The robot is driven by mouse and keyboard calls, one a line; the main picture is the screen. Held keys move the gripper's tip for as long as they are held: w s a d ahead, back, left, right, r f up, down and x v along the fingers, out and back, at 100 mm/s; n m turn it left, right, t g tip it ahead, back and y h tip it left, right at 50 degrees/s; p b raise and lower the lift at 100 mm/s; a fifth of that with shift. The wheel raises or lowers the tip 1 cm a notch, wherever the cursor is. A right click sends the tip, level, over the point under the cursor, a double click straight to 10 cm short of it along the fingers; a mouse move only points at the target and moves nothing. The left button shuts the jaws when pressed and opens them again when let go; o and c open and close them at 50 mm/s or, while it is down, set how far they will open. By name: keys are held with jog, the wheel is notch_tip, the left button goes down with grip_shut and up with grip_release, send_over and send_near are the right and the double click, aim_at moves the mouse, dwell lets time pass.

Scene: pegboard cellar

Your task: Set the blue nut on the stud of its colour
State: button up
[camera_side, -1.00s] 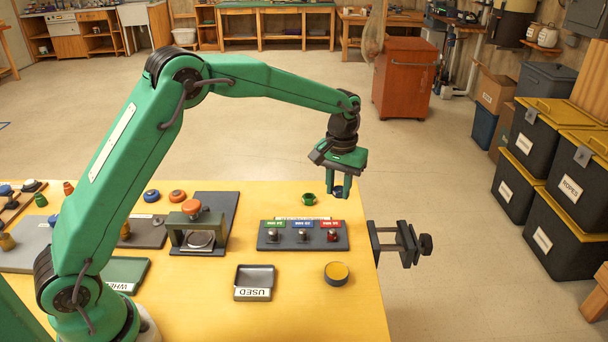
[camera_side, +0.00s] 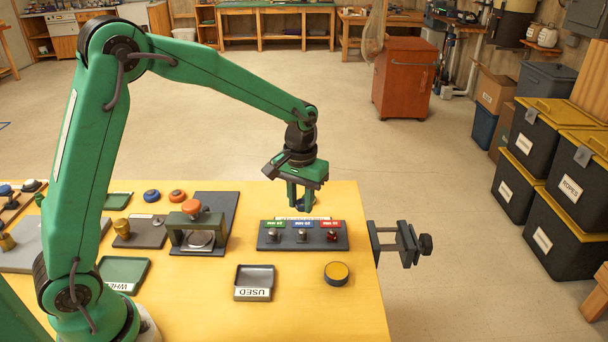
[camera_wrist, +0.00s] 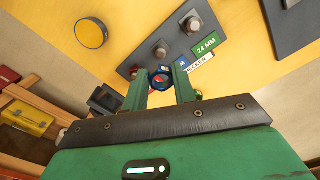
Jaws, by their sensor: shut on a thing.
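My gripper (camera_side: 301,206) is shut on the blue nut (camera_wrist: 161,79), a ring that shows between the fingertips in the wrist view. In the side view it is a small dark blue bit low between the fingers. The dark stud board (camera_side: 263,244) has three studs under green, blue and red labels. The stud under the blue label (camera_side: 302,236) is the middle one. My gripper is above the board's back edge, behind that stud, and the nut is apart from it. In the wrist view the middle stud (camera_wrist: 160,48) stands beyond the nut.
A yellow-topped round tin (camera_side: 336,273) and a tray marked USED (camera_side: 254,283) lie in front of the board. A press-like stand (camera_side: 198,232) is to its left. A vise (camera_side: 402,243) sticks out at the table's right edge.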

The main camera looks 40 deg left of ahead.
jog(key=shift+f, duration=0.15)
send_over(301, 232)
jog(key=shift+f, duration=2.45)
jog(key=shift+f, duration=1.95)
dwell(2.3)
jog(key=o, duration=1.1)
jog(key=shift+c, duration=0.2)
jog(key=shift+o, duration=0.5)
jog(key=o, duration=0.3)
jog(key=shift+r, duration=0.1)
